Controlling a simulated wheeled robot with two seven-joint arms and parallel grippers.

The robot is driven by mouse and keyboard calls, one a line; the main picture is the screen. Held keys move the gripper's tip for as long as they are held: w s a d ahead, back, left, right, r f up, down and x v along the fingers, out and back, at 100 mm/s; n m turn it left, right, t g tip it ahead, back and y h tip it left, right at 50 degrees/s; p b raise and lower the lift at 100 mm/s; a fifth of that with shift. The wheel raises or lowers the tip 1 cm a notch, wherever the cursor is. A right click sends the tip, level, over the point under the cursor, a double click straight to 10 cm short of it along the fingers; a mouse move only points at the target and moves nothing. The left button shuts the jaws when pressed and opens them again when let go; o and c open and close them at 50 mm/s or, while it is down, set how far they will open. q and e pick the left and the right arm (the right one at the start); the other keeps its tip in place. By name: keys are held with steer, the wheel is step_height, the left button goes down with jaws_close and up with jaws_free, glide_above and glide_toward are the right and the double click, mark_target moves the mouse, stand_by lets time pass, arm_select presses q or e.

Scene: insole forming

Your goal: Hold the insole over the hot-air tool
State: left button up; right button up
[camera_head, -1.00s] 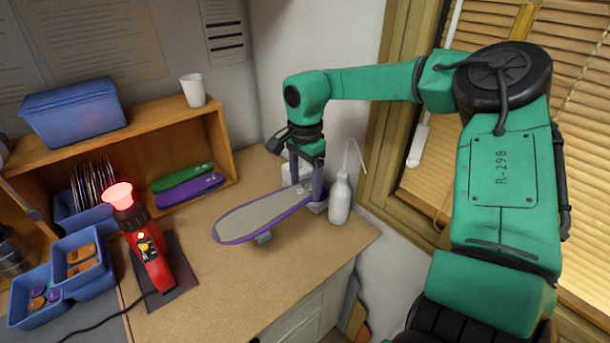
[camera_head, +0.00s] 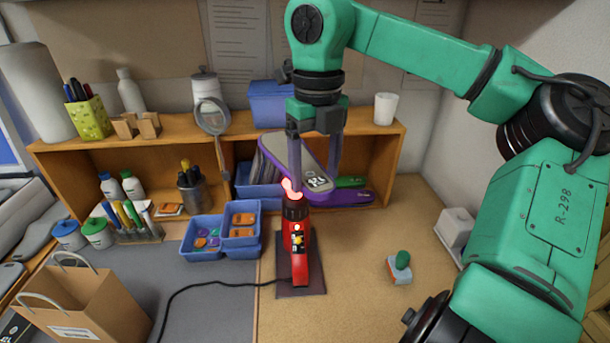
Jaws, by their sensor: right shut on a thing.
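My right gripper (camera_head: 315,172) points down with its fingers shut on a grey insole with a purple edge (camera_head: 283,150). The insole is tilted, with one end up at the back left and its marked end at the lower right, near the fingertips. The red hot-air tool (camera_head: 298,243) stands upright on a dark pad, its nozzle glowing red. The nozzle overlaps the insole's lower edge in the picture; I cannot tell the exact gap between them. My left gripper is not in view.
Blue bins (camera_head: 205,240) stand left of the tool, and a black cable runs across the bench. A wooden shelf (camera_head: 390,137) is behind, with a purple and a green insole in it. A green-handled stamp-like item (camera_head: 400,266) lies right. Bench between is clear.

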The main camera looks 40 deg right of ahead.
mark_target(311, 151)
steer(key=shift+w+d+r, duration=0.1)
steer(key=shift+d, duration=0.15)
steer(key=w+d+p, duration=0.1)
steer(key=w, duration=0.1)
steer(key=w+d+p, duration=0.4)
steer(key=shift+w+d+f, duration=0.2)
steer(key=shift+w+f, duration=0.05)
steer(key=shift+f, duration=0.05)
steer(key=shift+w+d+f, duration=0.3)
steer(key=shift+w+f, duration=0.1)
steer(key=shift+f, duration=0.1)
step_height(311, 151, down, 6)
steer(key=b, duration=0.4)
steer(key=shift+s+r, duration=0.1)
steer(key=shift+r, duration=0.1)
